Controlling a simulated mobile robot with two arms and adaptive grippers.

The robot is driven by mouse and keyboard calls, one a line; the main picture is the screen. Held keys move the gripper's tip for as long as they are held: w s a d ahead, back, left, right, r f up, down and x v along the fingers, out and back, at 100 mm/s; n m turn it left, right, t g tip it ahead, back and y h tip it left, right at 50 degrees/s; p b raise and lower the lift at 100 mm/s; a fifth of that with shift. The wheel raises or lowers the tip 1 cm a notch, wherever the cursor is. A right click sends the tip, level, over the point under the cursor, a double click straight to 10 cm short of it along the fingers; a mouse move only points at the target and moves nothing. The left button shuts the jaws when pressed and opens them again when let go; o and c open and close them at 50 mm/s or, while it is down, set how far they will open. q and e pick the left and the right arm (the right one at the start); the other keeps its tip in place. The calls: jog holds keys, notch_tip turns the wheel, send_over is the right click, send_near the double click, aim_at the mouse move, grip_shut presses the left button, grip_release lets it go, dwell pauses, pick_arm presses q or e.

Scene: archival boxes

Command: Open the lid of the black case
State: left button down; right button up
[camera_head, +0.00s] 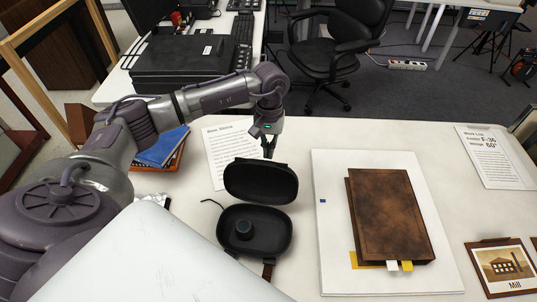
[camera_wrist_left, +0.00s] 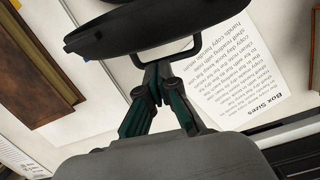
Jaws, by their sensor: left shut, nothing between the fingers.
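The black case (camera_head: 252,236) sits on the white table in the middle of the head view. My right gripper is not in view.
A brown book (camera_head: 392,218) lies on a white board (camera_head: 332,270) to the right of the case. A printed sheet (camera_head: 226,150) lies behind the case. Blue and orange books (camera_head: 163,148) are at the left, and a framed mill picture (camera_head: 504,267) is at the right.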

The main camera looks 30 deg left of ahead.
pick_arm(q)
notch_tip(320, 180, up, 10)
jog(key=w, duration=0.1)
jog(key=shift+a+f, duration=0.2)
jog(key=shift+a, duration=0.1)
jog(key=shift+f, duration=0.1)
